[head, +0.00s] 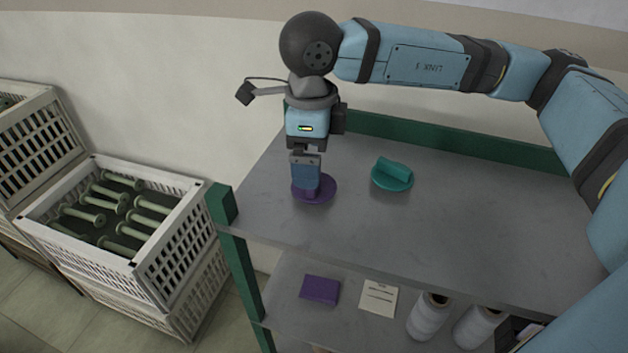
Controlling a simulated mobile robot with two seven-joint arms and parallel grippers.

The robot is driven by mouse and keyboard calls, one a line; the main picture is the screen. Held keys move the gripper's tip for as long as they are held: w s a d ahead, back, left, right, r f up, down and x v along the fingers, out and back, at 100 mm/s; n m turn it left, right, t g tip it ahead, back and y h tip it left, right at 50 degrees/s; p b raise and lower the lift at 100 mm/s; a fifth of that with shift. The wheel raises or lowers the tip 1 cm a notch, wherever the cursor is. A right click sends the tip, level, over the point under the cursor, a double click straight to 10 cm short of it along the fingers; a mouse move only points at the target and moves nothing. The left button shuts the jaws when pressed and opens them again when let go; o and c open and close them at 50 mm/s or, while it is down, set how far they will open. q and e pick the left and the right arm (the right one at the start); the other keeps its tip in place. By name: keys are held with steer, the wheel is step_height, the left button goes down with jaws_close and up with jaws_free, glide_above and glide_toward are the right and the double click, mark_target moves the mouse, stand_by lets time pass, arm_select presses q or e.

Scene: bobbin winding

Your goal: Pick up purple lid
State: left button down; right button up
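The purple lid (327,188) lies on the grey top shelf, near its left end. My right gripper (305,192) points straight down over it, with its fingertips at the lid's middle. The fingers hide the lid's centre and any handle there. I see the fingers from one side, so I cannot tell whether they are open or closed on it. A teal lid (392,176) with a raised bar handle lies to the right, apart from the gripper. My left gripper is not in view.
The shelf top (460,215) is clear at the right, with a green rail (440,134) behind. Below are a purple box (320,290), a paper card (379,298) and white thread cones (428,317). A white crate (175,240) of green bobbins stands left.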

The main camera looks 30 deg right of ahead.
steer(key=shift+s+f+p, duration=0.1)
steer(key=shift+f+p, duration=0.25)
steer(key=shift+f, duration=0.25)
step_height(320, 180, down, 4)
steer(key=shift+s+d+r+p, duration=0.1)
steer(key=shift+s+r+p, duration=0.1)
steer(key=shift+p, duration=0.35)
steer(key=shift+w+f, duration=0.1)
steer(key=shift+f, duration=0.25)
steer(key=shift+c, duration=0.6)
steer(key=c, duration=0.6)
